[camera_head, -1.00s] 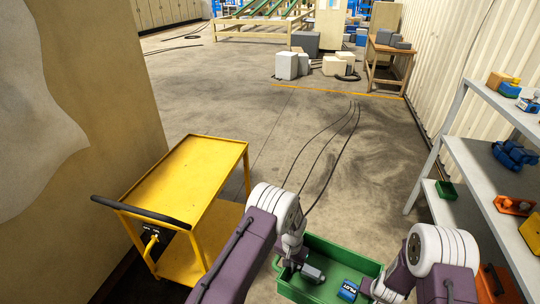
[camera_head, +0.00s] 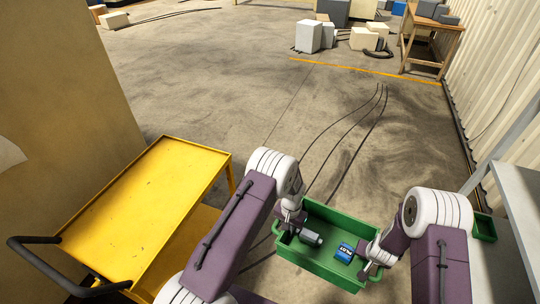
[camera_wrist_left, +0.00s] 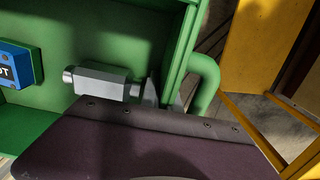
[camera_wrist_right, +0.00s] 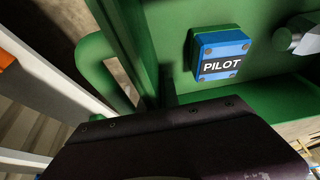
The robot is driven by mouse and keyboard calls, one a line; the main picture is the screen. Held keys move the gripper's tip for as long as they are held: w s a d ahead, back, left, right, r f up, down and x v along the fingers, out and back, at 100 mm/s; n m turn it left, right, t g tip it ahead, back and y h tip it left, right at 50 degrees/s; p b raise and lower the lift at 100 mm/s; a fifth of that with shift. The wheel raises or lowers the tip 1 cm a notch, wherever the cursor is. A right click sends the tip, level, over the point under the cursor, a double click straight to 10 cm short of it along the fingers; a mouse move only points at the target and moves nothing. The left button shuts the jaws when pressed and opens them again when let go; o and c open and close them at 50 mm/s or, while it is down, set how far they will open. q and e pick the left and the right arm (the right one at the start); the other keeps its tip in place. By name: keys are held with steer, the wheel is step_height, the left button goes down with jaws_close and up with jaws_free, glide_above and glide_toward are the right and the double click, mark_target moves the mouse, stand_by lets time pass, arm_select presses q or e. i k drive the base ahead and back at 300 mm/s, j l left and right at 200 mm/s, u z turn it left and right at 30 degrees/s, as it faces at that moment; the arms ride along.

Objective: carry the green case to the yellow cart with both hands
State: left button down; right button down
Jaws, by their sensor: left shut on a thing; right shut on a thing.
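The green case (camera_head: 318,267) is an open-topped box held in front of me between my two arms. A green handle shows at its left end in the left wrist view (camera_wrist_left: 205,84) and at its right end in the right wrist view (camera_wrist_right: 92,62). My left gripper (camera_head: 283,231) is shut at the left end, my right gripper (camera_head: 371,268) at the right end; my arms partly hide both grips. Inside lie a blue PILOT block (camera_head: 345,253) and a grey metal cylinder-like part (camera_head: 311,238). The yellow cart (camera_head: 140,205), its top bare, stands to the left of the case.
The cart's black push handle (camera_head: 45,262) points toward me. A tan wall or panel (camera_head: 70,110) stands left of it. A grey shelf (camera_head: 520,205) is at the right, near a small green bin (camera_head: 484,228). Floor ahead is open, with dark cables (camera_head: 345,140).

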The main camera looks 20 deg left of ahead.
mark_target(161, 198)
steer(key=i+j+z, duration=0.1)
steer(key=i+z, duration=0.35)
steer(key=z, duration=0.3)
steer(key=i+j+z, duration=0.1)
steer(key=z, duration=0.3)
steer(key=i+j+z, duration=0.1)
steer(key=z, duration=0.3)
steer(key=i+j+z, duration=0.1)
steer(key=z, duration=0.3)
steer(key=i+j+z, duration=0.1)
steer(key=z, duration=0.75)
steer(key=j+z, duration=0.25)
steer(key=z, duration=0.55)
steer(key=j+z, duration=0.15)
steer(key=z, duration=0.7)
steer(key=k+j+z, duration=0.1)
steer(key=z, duration=0.75)
steer(key=k+j+z, duration=0.15)
steer(key=z, duration=0.7)
steer(key=k+z, duration=0.1)
steer(key=z, duration=0.7)
steer(key=k+z, duration=0.15)
steer(key=z, duration=0.7)
steer(key=k+l+z, duration=0.1)
steer(key=z, duration=0.75)
steer(key=i+l, duration=0.05)
